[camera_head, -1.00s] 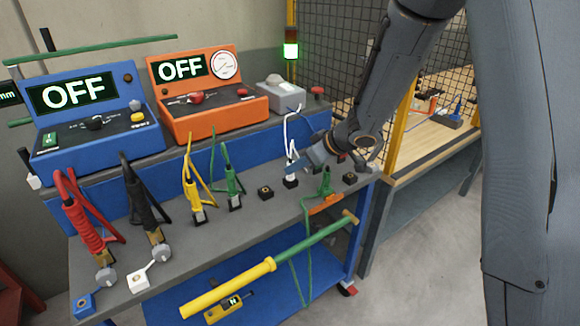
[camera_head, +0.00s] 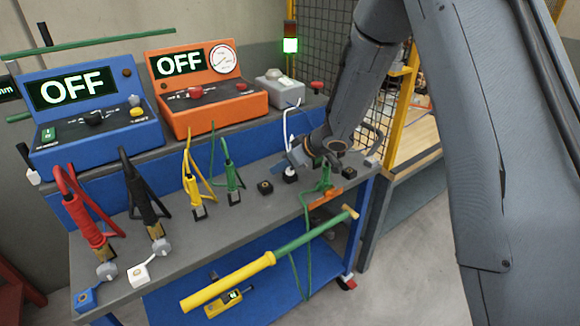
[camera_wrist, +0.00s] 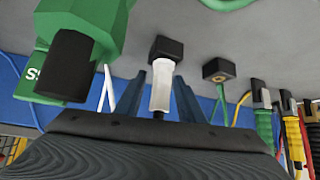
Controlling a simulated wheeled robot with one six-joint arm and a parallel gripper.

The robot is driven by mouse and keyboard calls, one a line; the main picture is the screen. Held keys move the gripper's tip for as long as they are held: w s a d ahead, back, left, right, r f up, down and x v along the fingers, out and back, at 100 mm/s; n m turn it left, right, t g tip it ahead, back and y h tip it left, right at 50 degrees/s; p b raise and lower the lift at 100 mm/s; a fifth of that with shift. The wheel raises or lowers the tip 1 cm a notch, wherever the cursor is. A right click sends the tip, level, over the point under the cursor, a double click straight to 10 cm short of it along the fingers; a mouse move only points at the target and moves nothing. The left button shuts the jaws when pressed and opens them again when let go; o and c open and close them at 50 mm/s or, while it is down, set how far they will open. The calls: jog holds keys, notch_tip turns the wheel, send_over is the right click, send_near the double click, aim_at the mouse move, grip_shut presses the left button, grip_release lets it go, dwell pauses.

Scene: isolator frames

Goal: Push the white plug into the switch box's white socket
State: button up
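The white plug (camera_wrist: 160,88) stands at a black block (camera_wrist: 166,48) in the wrist view, its white end towards that block. My gripper (camera_wrist: 160,90) has one blue-grey finger on each side of it, with narrow gaps showing, so it looks open around the plug. In the head view, my gripper (camera_head: 300,157) is low over the bench beside the white plug (camera_head: 290,168) and its black block (camera_head: 290,177). A white cable loops up from there. The grey switch box (camera_head: 280,90) stands on the raised shelf behind; I cannot make out its white socket.
Yellow (camera_head: 195,195) and green plugs (camera_head: 232,180) stand left of my gripper. A green connector (camera_head: 325,180) is close in front. Black blocks (camera_head: 265,187) sit on the bench (camera_head: 225,235). Blue (camera_head: 90,110) and orange testers (camera_head: 205,95) are behind; a mesh fence is right.

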grip_shut()
notch_tip(320, 180, up, 10)
jog(key=p, duration=0.1)
dwell(0.4)
